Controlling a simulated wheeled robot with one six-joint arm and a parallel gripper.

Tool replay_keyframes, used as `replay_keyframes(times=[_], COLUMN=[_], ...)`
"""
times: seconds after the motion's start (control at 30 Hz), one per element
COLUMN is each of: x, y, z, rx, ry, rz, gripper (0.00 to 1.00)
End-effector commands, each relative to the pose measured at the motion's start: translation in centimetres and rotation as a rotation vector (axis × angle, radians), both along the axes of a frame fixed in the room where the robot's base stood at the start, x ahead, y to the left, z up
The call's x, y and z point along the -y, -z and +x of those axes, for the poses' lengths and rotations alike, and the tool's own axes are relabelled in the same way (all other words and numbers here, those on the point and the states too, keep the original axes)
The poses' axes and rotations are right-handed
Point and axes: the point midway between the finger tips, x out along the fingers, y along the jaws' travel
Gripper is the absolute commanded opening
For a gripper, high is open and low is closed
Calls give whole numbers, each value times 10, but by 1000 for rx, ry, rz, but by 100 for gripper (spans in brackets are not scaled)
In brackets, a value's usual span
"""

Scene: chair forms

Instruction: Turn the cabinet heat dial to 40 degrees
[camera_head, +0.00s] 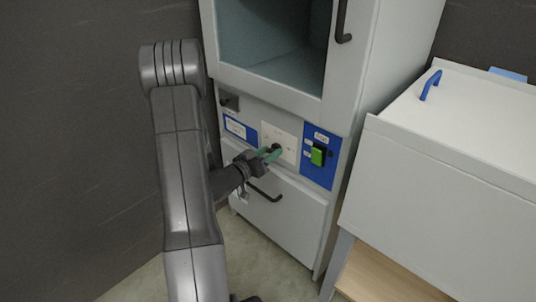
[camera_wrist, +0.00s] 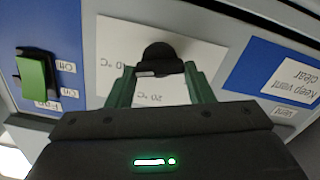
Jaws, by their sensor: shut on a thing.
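The black heat dial (camera_head: 277,148) sits on a white plate (camera_head: 288,138) on the cabinet's control strip. In the wrist view the dial (camera_wrist: 160,53) is round and dark, and the plate (camera_wrist: 205,55) carries temperature labels turned in the picture, one apparently 20 °C. The dial's exact setting cannot be read. My gripper (camera_head: 270,154) has green fingers and reaches the dial from the left and front. In the wrist view its fingertips (camera_wrist: 161,72) are on either side of the dial's grip, shut on it. The fingers and palm hide part of the plate.
A green rocker switch (camera_head: 317,155) on a blue panel is close right of the dial. The glass door (camera_head: 275,45) is above. A white bench with a blue handle (camera_head: 430,85) stands at right.

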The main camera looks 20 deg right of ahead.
Motion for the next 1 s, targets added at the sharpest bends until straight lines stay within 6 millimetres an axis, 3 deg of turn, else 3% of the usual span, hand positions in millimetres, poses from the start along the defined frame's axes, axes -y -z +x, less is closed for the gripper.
replay_keyframes(times=[0.03, 0.13, 0.53, 1.0], x=[0, 0, -8, -95], y=[0, 0, -1, -1], z=[0, 0, -2, -38], rx=[1, 1, 0, -4], ry=[0, 0, -2, -6], rz=[1, 0, 1, 1], gripper=[51, 69, 69, 69])
